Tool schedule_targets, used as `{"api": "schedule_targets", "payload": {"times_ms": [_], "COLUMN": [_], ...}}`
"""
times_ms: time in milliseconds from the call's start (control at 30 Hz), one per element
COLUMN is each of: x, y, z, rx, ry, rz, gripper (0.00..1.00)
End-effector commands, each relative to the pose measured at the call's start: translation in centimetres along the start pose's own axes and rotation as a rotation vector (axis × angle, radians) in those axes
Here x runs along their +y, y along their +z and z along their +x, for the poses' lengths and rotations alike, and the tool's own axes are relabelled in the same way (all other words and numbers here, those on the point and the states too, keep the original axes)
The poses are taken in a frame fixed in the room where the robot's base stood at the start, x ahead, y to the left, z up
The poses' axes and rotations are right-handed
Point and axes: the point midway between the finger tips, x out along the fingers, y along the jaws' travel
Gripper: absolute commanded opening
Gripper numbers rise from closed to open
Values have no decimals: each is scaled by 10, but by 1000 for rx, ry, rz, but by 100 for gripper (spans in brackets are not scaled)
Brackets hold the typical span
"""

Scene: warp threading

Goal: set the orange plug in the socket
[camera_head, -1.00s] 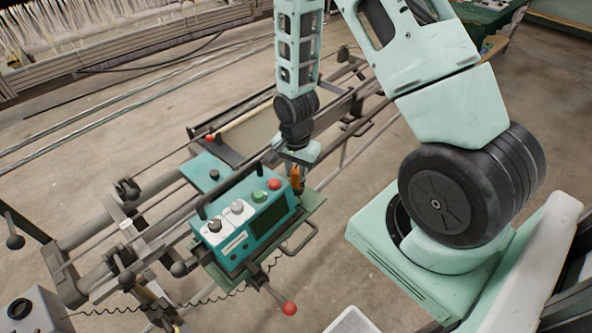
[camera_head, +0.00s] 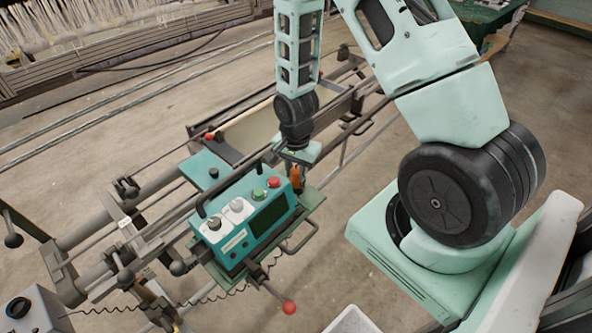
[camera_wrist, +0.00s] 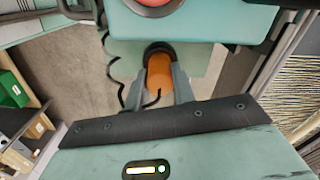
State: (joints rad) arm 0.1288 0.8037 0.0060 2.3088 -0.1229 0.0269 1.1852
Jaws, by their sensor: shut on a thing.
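The orange plug (camera_head: 296,174) is upright in my gripper (camera_head: 297,168), beside the right end of the teal control box (camera_head: 246,220). In the wrist view the orange plug (camera_wrist: 159,74) sits between the two grey fingers of my gripper (camera_wrist: 162,92), which are shut on it. A dark round ring (camera_wrist: 157,49) shows at the plug's far end, by the edge of a teal surface. I cannot tell whether this ring is the socket or how far the plug is in it. A black cord runs near the fingers.
The control box has a red button (camera_head: 274,182), a green button (camera_head: 259,195), a screen and a black carrying handle. A red-knobbed lever (camera_head: 289,307) sticks out below it. Metal rails and frame bars lie around. A coiled black cable runs at the lower left.

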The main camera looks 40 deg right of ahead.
Motion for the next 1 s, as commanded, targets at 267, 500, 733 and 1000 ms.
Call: {"api": "schedule_targets", "payload": {"times_ms": [267,500,733,1000], "x": [0,0,0,0], "y": [0,0,0,0], "z": [4,6,6,6], "rx": [0,0,0,0], "ry": [0,0,0,0], "rz": [1,1,1,1], "gripper": [3,3,3,28]}}
